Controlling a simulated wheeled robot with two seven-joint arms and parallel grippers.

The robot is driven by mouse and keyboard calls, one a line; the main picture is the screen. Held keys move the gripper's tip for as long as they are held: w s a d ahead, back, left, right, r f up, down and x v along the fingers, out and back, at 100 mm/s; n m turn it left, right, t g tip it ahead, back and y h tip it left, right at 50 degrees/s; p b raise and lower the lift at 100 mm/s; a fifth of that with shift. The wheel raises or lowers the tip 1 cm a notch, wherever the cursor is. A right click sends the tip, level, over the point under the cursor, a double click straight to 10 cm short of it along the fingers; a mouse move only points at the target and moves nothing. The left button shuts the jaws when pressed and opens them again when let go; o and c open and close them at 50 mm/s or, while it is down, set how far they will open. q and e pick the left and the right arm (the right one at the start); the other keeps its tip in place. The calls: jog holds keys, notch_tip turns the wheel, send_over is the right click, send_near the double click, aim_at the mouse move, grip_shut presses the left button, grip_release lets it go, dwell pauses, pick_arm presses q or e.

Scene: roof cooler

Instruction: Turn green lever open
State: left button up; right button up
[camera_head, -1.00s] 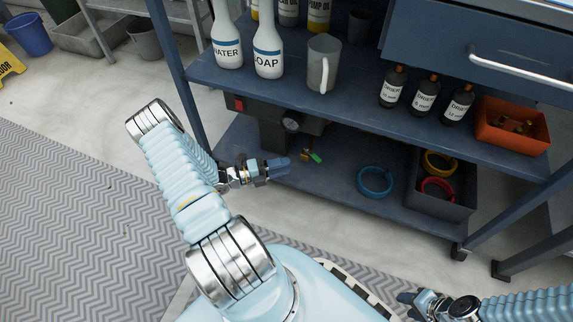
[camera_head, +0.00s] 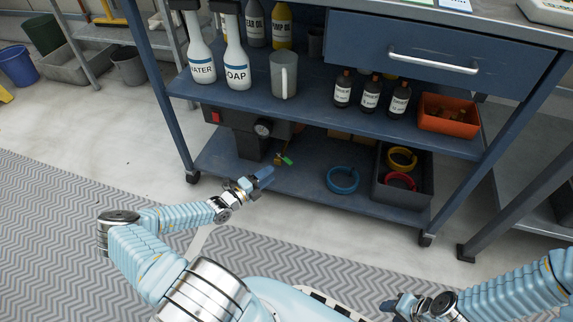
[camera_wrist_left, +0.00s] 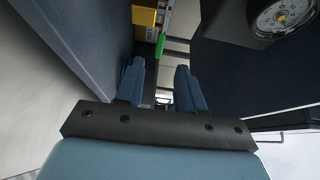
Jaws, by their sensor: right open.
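The green lever (camera_head: 287,160) sits on a small brass-coloured fitting (camera_head: 278,159) low on the dark machine (camera_head: 240,134) under the cart's middle shelf. It also shows in the left wrist view (camera_wrist_left: 160,44), ahead of the fingertips and near the gap between them. My left gripper (camera_head: 264,176) is in front of the lower shelf, a little short of the lever and apart from it. In the left wrist view its two blue fingers (camera_wrist_left: 160,78) stand apart with nothing between them. My right gripper (camera_head: 391,303) is open at the bottom, far from the lever.
A pressure gauge (camera_head: 263,128) is on the machine beside the lever. A blue ring (camera_head: 342,180) and a dark bin (camera_head: 404,193) with yellow and red rings are on the lower shelf (camera_head: 305,190). The middle shelf (camera_head: 310,112) overhangs the lever.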

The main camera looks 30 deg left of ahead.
aim_at(288, 160)
pick_arm(q)
jog(key=b+x, duration=0.1)
jog(key=x, duration=0.9)
grip_shut()
